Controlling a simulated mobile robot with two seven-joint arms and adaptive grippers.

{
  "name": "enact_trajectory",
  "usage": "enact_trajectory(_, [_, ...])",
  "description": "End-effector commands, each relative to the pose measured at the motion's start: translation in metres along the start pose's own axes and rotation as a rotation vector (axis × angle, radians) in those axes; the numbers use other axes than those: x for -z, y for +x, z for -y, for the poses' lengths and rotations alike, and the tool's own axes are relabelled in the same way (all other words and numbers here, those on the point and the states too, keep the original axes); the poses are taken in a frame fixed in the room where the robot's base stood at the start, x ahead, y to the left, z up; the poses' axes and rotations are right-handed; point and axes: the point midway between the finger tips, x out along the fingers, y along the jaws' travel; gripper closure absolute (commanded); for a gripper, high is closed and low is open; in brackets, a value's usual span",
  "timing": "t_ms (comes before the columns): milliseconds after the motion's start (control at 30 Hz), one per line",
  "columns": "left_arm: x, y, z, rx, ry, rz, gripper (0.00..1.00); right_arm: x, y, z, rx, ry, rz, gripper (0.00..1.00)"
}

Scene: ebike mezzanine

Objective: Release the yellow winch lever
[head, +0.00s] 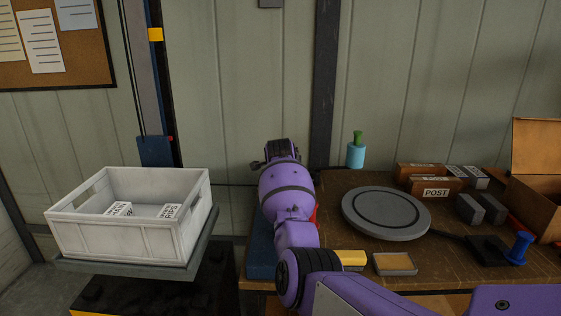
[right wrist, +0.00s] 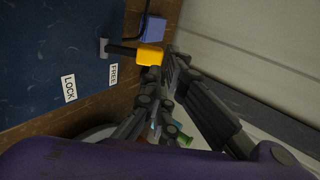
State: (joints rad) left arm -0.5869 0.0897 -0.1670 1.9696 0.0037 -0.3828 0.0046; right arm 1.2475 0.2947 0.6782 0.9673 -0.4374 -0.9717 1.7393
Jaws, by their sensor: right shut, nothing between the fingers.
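The winch lever shows in the right wrist view: a yellow grip (right wrist: 150,57) on a dark rod, pivoted at a grey bracket on a dark blue panel (right wrist: 45,45). The panel carries a FREE label (right wrist: 113,74) and a LOCK label (right wrist: 69,88); the rod lies nearer FREE. My right gripper (right wrist: 163,73) is shut and empty, its fingertips close beside the yellow grip; I cannot tell whether they touch. In the head view my right gripper (head: 280,150) is at the far end of the purple arm, which hides the lever. My left gripper is out of view.
A white crate (head: 130,236) with labelled blocks sits on a platform (head: 140,270) at left. On the bench to the right are a round grey plate (head: 386,235), POST boxes (head: 436,187), a blue bottle (head: 355,155), a small tray (head: 394,271) and an open cardboard box (head: 548,150).

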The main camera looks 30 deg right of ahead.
Motion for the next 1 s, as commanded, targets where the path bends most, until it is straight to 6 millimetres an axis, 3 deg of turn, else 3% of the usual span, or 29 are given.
enact_trajectory(100, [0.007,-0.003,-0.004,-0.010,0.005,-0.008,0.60,0.001,-0.029,0.007,0.008,0.005,0.001,1.00])
enact_trajectory(400, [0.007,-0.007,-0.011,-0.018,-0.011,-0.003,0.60,0.001,-0.070,0.007,0.002,0.003,0.000,1.00])
enact_trajectory(1000, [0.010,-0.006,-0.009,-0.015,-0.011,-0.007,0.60,0.001,-0.076,0.006,-0.001,0.001,-0.002,1.00])
